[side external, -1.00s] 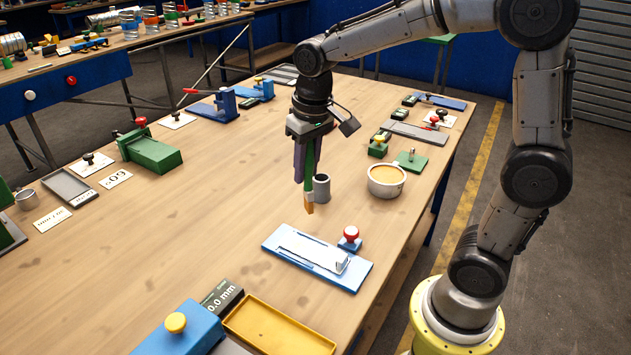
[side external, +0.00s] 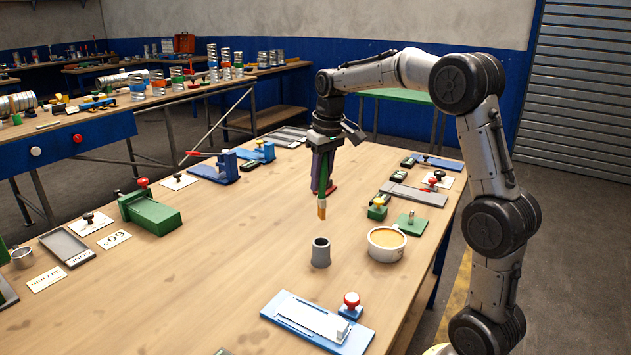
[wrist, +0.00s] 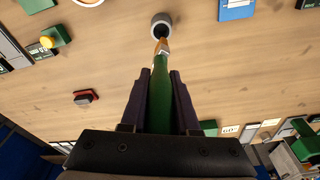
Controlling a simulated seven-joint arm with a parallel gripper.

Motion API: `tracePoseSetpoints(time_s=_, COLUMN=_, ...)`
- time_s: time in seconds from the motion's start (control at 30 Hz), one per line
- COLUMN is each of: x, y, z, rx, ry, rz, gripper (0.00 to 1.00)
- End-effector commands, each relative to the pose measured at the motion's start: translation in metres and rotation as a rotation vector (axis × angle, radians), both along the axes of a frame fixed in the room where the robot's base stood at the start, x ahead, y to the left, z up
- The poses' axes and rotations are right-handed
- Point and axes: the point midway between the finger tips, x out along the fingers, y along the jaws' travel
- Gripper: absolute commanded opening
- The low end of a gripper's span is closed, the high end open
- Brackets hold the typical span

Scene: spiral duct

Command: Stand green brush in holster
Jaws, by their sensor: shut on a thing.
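The green brush (wrist: 160,100) is held between the two purple fingers of my gripper (wrist: 160,75), bristles pointing down. In the side view the brush (side external: 322,190) hangs upright below my gripper (side external: 322,165), its orange-brown tip (side external: 322,210) above the table. The holster, a small grey open cup (side external: 320,252), stands upright on the table below and nearer the camera. It looks empty and apart from the brush. In the wrist view the holster (wrist: 161,20) shows just beyond the brush tip; they overlap in the picture.
A white bowl of orange-tan stuff (side external: 386,243) stands right of the holster. A blue fixture with a red knob (side external: 350,303) lies in front. A green block with a yellow knob (side external: 377,208) is behind the bowl.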

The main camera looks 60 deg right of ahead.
Motion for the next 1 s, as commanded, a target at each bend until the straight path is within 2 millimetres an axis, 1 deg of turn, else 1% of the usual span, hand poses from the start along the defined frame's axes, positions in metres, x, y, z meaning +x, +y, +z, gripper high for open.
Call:
tracePoseSetpoints(time_s=0.2, x=0.000, y=0.001, z=0.000, rx=0.000, ry=-0.001, rz=0.001, gripper=0.00)
tracePoseSetpoints(time_s=0.33, x=0.000, y=0.001, z=-0.006, rx=0.000, ry=0.001, rz=0.001, gripper=0.00)
tracePoseSetpoints(time_s=0.8, x=0.000, y=0.001, z=-0.045, rx=0.000, ry=0.001, rz=0.001, gripper=0.00)
tracePoseSetpoints(time_s=1.0, x=0.000, y=0.001, z=-0.055, rx=0.000, ry=-0.001, rz=0.001, gripper=0.00)
